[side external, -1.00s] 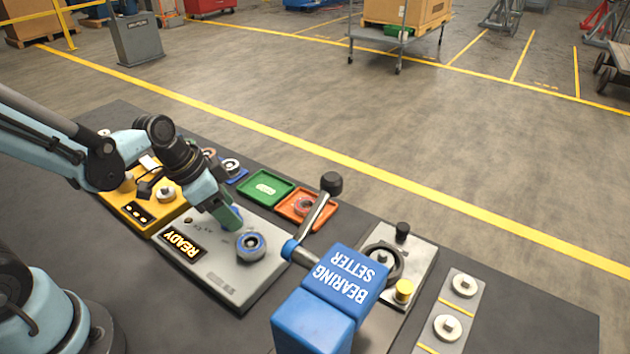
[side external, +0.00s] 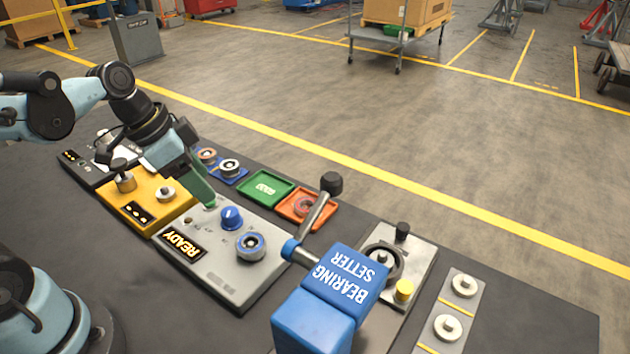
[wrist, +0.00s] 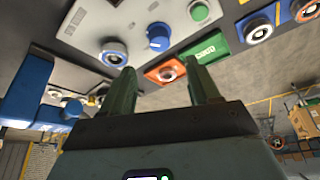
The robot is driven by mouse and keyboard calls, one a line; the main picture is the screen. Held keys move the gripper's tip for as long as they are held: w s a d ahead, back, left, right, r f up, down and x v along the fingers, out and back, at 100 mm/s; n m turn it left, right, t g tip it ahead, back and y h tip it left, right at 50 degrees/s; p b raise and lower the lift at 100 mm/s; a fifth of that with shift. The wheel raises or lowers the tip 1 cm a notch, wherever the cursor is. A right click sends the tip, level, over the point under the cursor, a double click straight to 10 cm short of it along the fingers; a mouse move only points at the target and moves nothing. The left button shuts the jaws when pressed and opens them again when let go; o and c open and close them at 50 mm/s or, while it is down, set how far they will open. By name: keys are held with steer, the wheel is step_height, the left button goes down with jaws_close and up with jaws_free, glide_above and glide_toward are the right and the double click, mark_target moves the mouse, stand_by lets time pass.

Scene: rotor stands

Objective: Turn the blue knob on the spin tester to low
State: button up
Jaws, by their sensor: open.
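The spin tester is a grey panel (side external: 222,278) with a lit READY display (side external: 182,244). Its blue knob (side external: 231,218) stands clear in the side external view, with a pale mark on top; the setting labels are too small to read. The knob also shows in the wrist view (wrist: 158,37), ahead of the fingertips. A blue-ringed bearing (side external: 250,245) sits on the panel beside the knob. My gripper (side external: 207,204) is to the knob's left, apart from it. In the wrist view its green fingers (wrist: 163,75) are apart with nothing between them.
A green button (wrist: 200,10) is near the knob. The blue bearing setter (side external: 340,285) with its raised lever stands right of the panel. Green (side external: 264,188) and orange (side external: 306,207) trays lie behind it; a yellow station (side external: 150,205) stands left.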

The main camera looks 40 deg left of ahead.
steer(key=shift+v, duration=1.65)
steer(key=shift+f, duration=0.1)
steer(key=n+t+y, duration=0.1)
steer(key=n, duration=0.2)
steer(key=d+f+n+t+y, duration=0.1)
steer(key=n+t, duration=0.1)
steer(key=shift+w+d+f+n, duration=0.15)
steer(key=shift+w+f+n, duration=0.1)
steer(key=shift+n, duration=0.15)
